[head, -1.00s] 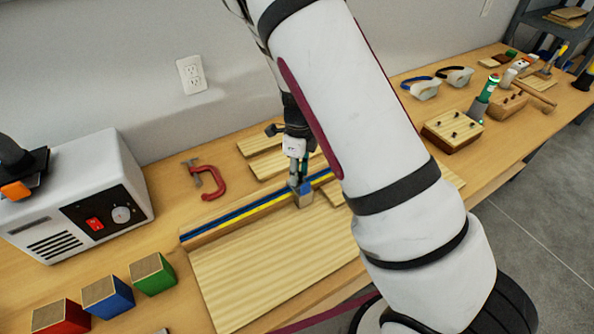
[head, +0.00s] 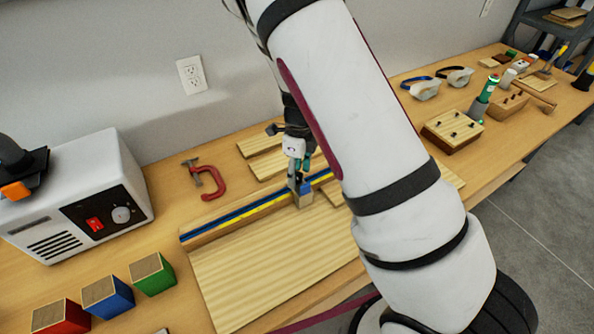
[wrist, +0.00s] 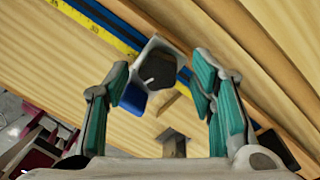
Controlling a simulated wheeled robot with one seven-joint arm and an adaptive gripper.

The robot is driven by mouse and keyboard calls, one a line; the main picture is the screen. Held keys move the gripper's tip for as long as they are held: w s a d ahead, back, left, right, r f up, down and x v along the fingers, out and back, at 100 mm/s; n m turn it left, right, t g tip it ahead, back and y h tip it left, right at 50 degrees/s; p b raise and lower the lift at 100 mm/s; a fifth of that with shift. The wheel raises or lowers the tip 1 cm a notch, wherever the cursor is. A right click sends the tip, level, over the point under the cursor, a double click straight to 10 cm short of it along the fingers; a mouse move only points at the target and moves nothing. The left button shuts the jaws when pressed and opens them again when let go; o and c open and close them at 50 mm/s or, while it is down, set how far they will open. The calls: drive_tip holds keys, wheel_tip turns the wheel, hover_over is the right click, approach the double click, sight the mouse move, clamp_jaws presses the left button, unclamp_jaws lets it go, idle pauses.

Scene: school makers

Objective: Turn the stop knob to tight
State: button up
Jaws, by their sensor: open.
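The dark stop knob (wrist: 159,70) sits on a grey stop block on the fence rail, with a blue piece (wrist: 133,98) beside it in the wrist view. My open gripper (wrist: 164,78) has teal-padded fingers on either side of the knob, with gaps between pads and knob. In the head view my gripper (head: 298,181) is low over the stop block (head: 304,197); the knob is hard to make out there. The fence rail (head: 237,217) carries a blue strip and a yellow scale.
A flat wooden board (head: 270,265) lies in front of the rail. A red clamp (head: 209,181) lies behind it, near loose wood strips (head: 257,146). A white box (head: 82,190) with a red switch stands at left. Red, blue and green blocks (head: 153,273) stand at front left.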

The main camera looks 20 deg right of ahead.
sight(298, 172)
wheel_tip(298, 172, up, 12)
drive_tip(key=shift+w+d, duration=0.3)
idle(0.6)
drive_tip(key=s+a+r+n+t+y, duration=0.2)
drive_tip(key=s+r+n, duration=1)
drive_tip(key=r+n, duration=0.3)
drive_tip(key=s+d+r+n+t+h, duration=0.1)
drive_tip(key=s+r+n+t, duration=0.3)
drive_tip(key=s+n, duration=0.7)
wheel_tip(298, 172, up, 2)
drive_tip(key=shift+s+d+r+n+h, duration=0.2)
drive_tip(key=shift+s+d+n+h, duration=0.1)
drive_tip(key=shift+s+h, duration=0.7)
